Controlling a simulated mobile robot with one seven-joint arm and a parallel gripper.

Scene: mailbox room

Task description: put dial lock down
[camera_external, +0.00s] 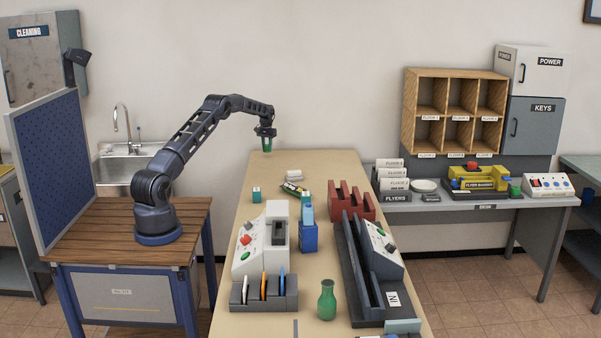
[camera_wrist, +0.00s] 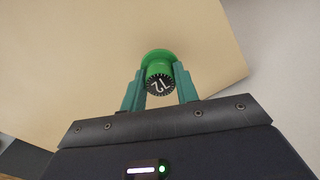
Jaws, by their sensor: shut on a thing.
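The dial lock (camera_wrist: 158,72) is green with a black dial face marked with white figures. It sits between the two teal fingers of my gripper (camera_wrist: 159,88) in the wrist view. In the external view my gripper (camera_external: 267,144) points down over the far end of the long tan table (camera_external: 215,322), shut on the dial lock, of which only a small green part shows. Bare tabletop lies beneath it in the wrist view. I cannot tell the exact gap between the lock and the table.
The table's far end is mostly clear. The wall is behind.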

